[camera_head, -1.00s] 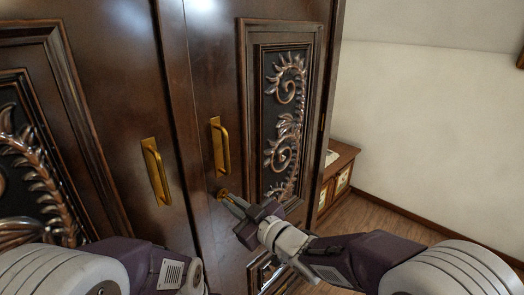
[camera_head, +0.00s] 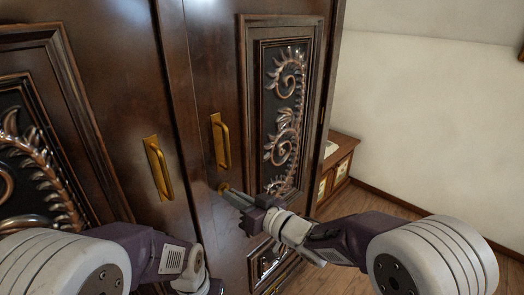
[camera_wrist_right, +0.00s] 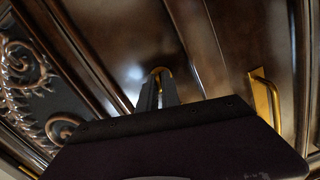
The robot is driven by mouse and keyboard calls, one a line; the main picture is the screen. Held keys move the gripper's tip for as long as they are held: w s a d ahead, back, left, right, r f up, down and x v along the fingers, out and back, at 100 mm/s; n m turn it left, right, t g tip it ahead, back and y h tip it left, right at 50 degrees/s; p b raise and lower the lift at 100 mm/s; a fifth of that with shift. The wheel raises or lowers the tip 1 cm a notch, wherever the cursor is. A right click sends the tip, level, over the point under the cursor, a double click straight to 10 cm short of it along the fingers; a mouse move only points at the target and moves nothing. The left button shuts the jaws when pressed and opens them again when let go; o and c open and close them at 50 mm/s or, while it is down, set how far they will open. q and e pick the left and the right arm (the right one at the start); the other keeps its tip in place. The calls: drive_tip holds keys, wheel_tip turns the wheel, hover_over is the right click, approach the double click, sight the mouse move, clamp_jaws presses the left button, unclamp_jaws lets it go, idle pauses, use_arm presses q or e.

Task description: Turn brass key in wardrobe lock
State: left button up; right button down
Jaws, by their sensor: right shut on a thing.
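The wardrobe (camera_head: 205,90) has two dark wooden doors. The brass key (camera_head: 223,187) is at the lock in the right-hand door, below that door's handle. Only a little brass shows past my fingers, so the key's angle and the keyhole are hidden. My right gripper (camera_head: 232,195) is shut on the key, its grey fingers reaching in from the lower right. In the right wrist view the fingers (camera_wrist_right: 157,92) close around a brass piece (camera_wrist_right: 158,71) against the door. My left arm is at the lower left; its gripper (camera_head: 215,287) is mostly cut off by the bottom edge.
A brass handle (camera_head: 220,142) stands just above the lock, and another handle (camera_head: 158,168) is on the left-hand door. Carved panels (camera_head: 285,120) stand out from the doors. A low wooden cabinet (camera_head: 338,165) is right of the wardrobe, with open floor before it.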

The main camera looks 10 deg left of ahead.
drive_tip(key=shift+f+m+b, duration=0.2)
drive_tip(key=shift+m+b, duration=0.2)
drive_tip(key=shift+m, duration=0.4)
drive_tip(key=c, duration=1.5)
unclamp_jaws()
drive_tip(key=shift+r, duration=0.1)
drive_tip(key=shift+d, duration=0.1)
